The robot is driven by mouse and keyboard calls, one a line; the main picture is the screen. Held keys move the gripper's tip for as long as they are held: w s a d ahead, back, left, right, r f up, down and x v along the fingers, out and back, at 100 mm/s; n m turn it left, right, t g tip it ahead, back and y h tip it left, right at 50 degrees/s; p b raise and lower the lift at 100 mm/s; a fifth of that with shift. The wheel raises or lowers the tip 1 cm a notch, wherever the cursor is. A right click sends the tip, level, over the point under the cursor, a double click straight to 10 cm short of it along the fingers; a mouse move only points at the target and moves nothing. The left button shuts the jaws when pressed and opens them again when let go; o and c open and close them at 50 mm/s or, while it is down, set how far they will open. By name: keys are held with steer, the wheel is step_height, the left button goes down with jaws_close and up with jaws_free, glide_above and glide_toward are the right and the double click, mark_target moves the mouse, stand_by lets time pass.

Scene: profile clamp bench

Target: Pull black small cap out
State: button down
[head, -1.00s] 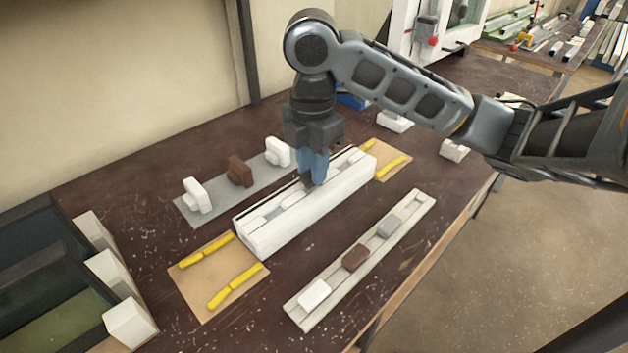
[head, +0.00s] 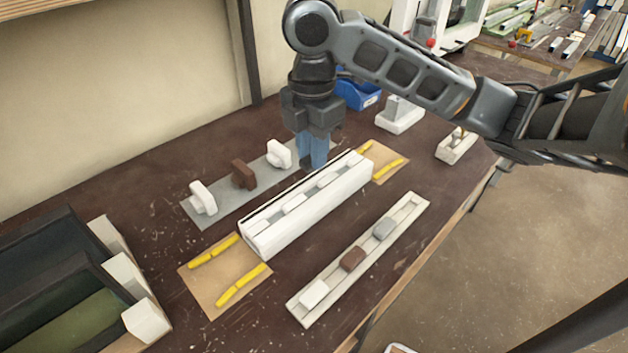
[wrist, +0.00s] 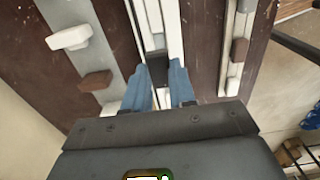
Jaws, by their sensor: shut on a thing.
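A long white profile (head: 312,212) lies on the bench with an open channel along its top and several pale pieces in the channel. My gripper (head: 312,165) is over the far side of the profile, with its blue fingers pointing down. In the wrist view my gripper (wrist: 160,95) has its fingers closed on the black small cap (wrist: 157,68), which appears over the channel of the profile (wrist: 173,30). In the head view the cap cannot be made out clearly. Whether it is fully clear of the channel is hard to tell.
Behind the profile is a grey strip (head: 225,208) with white and brown upright pieces. In front lies a pale tray (head: 333,283) with white, brown and grey pieces. Yellow pieces (head: 240,285) lie on tan mats. Dark bins (head: 60,260) stand at the left; a blue bin (head: 357,95) is behind.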

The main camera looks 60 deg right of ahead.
steer(key=shift+r+p, duration=1.15)
steer(key=shift+r, duration=0.4)
steer(key=shift+f, duration=0.1)
